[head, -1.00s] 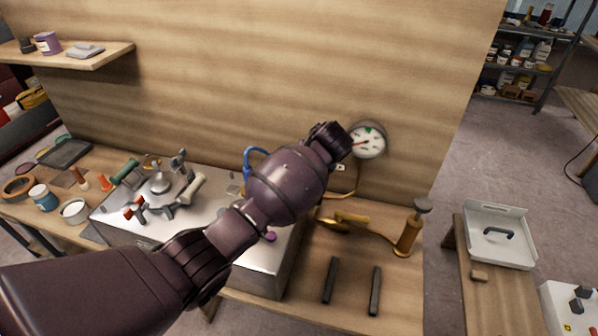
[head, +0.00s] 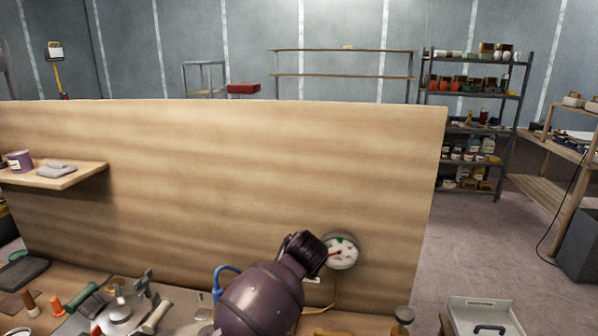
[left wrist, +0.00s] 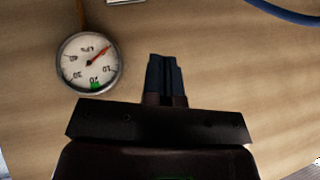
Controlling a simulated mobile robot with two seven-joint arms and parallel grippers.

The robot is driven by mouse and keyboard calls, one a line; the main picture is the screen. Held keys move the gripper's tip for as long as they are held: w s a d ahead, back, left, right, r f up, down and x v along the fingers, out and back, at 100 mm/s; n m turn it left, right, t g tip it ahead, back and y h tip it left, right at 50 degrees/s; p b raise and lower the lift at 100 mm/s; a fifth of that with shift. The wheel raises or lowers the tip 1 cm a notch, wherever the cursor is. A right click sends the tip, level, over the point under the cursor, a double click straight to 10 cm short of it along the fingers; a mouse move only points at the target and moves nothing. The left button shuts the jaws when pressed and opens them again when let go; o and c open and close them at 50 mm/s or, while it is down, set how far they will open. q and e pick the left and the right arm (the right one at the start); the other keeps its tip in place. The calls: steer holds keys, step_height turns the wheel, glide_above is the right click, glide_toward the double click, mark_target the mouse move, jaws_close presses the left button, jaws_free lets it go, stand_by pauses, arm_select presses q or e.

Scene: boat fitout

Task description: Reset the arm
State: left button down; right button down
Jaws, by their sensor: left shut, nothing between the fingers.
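My left arm comes up from the bottom of the head view, its wrist in front of the wooden panel (head: 230,150). In the left wrist view my left gripper (left wrist: 164,60) is shut, its dark fingers together with nothing between them. A round white gauge (left wrist: 88,62) with a red needle and a green mark is on the panel beside the fingers, apart from them. The gauge also shows in the head view (head: 343,252), just right of my wrist, which overlaps its left edge. The left fingertips are hidden in the head view. My right gripper is in neither view.
A shelf (head: 60,177) with a purple tin (head: 20,161) juts from the panel at left. A white tray (head: 485,317) stands lower right. Stocked racks (head: 470,120) stand behind.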

arm_select(q)
step_height(320, 180, up, 4)
steer(key=w+d+m+t+h, duration=0.1)
steer(key=d+t+h, duration=0.1)
steer(key=h, duration=0.1)
steer(key=s+a+f+n+t+h, duration=0.1)
steer(key=s+a+f+t, duration=0.3)
steer(key=s+a, duration=0.45)
steer(key=s+a+f+t+h, duration=0.1)
steer(key=s+a+f+t, duration=0.1)
steer(key=s+a+f, duration=0.6)
steer(key=s+a+f+g+y, duration=0.1)
steer(key=s+a+f, duration=0.3)
steer(key=s, duration=0.3)
steer(key=s+a+f+n+g+y, duration=0.1)
steer(key=s+a+f+g, duration=0.1)
steer(key=s+a+f, duration=0.2)
steer(key=s+a+f+n+g+y, duration=0.1)
steer(key=s+a+f, duration=0.2)
steer(key=s, duration=0.8)
steer(key=shift+a+f+g+b, duration=0.3)
steer(key=shift+a+f+b, duration=0.15)
steer(key=shift+f, duration=0.35)
